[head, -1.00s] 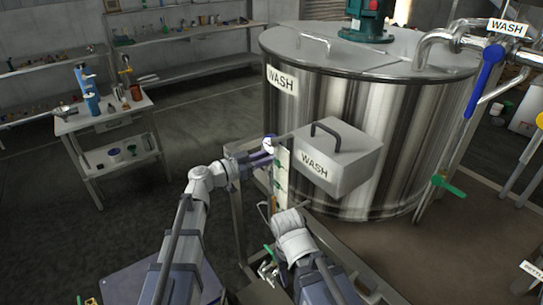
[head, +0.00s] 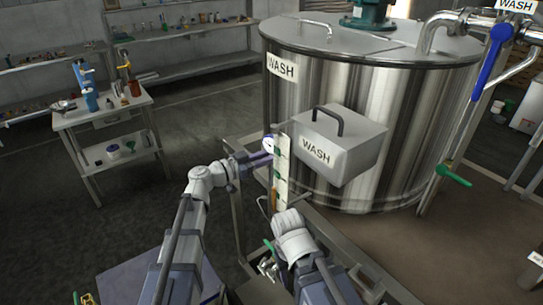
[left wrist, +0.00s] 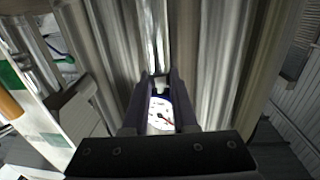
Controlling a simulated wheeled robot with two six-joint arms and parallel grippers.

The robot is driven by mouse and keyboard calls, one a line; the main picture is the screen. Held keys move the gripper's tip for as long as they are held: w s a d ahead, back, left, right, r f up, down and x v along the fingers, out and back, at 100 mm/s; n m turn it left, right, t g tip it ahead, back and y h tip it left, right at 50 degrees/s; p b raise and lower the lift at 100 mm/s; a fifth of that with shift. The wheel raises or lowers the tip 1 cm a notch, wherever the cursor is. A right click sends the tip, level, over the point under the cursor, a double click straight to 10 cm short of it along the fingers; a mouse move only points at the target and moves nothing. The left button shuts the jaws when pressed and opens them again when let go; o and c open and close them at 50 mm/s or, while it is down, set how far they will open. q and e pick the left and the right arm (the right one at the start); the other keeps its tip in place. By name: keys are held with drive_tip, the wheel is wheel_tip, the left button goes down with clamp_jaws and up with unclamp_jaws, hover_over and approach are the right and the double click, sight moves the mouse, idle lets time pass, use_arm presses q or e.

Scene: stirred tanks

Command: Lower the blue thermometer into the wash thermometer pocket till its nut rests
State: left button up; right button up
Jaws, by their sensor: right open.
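The blue thermometer (head: 268,143) has a round white dial with a blue rim, just above the tips of my left gripper (head: 266,159). In the left wrist view the dial (left wrist: 160,114) lies between the two dark fingers, which close around it; its stem is hidden. The gripper is beside the white strip and in front of the steel WASH tank (head: 385,130). I cannot make out the wash thermometer pocket. My right gripper (head: 284,209) is low in front of the strip, mostly hidden behind its pale wrist; it is open and no held object shows.
A grey WASH box (head: 345,155) with a dark handle stands right of the grippers. The white strip (head: 283,172) with green marks rises close beside both. A steel rail frame runs below. A trolley (head: 103,115) stands at left, with free floor between.

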use_arm(q)
drive_tip(key=o, duration=0.5)
drive_tip(key=shift+o, duration=0.2)
drive_tip(key=v, duration=0.8)
idle(0.4)
